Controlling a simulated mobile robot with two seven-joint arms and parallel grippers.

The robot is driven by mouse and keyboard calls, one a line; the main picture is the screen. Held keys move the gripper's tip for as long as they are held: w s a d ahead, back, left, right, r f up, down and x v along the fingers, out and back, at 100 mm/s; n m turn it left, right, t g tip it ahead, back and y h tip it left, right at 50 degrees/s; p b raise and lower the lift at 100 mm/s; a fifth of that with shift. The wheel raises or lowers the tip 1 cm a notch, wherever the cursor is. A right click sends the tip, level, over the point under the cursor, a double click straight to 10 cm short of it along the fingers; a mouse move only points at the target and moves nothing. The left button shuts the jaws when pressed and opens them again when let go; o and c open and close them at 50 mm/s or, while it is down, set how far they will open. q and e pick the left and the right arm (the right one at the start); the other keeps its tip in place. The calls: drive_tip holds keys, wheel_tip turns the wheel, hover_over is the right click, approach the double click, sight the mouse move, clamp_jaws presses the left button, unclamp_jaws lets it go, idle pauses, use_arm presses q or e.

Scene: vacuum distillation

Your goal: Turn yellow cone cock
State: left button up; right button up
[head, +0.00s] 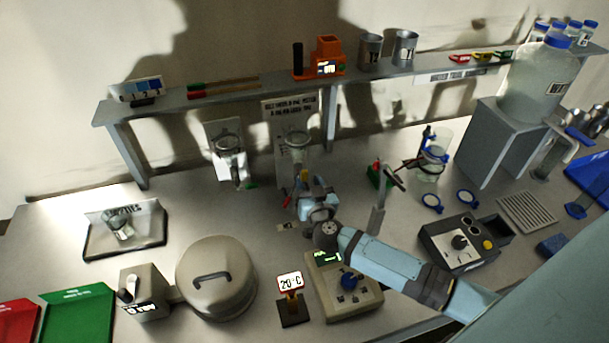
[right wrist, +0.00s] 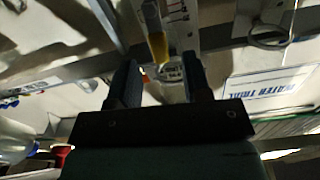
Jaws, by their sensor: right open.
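The yellow cone cock shows as a yellow piece (right wrist: 158,47) in the right wrist view, just ahead of my right gripper and in line with the gap between its fingers. Clear glass (right wrist: 173,72) lies behind it in that gap. My right gripper (right wrist: 161,72) is open, one dark finger on each side, with nothing gripped; I cannot tell whether a finger touches the cock. In the head view the right gripper (head: 308,188) is below the glassware (head: 296,143) at the middle of the bench. My left gripper is not in view.
A shelf (head: 225,97) runs behind. A stand with a red-green clamp (head: 379,175) is close right of the gripper.

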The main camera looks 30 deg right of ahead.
sight(305, 176)
drive_tip(key=x, duration=0.4)
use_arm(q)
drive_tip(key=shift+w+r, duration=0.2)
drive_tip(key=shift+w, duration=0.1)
use_arm(e)
drive_tip(key=shift+c, duration=0.6)
clamp_jaws()
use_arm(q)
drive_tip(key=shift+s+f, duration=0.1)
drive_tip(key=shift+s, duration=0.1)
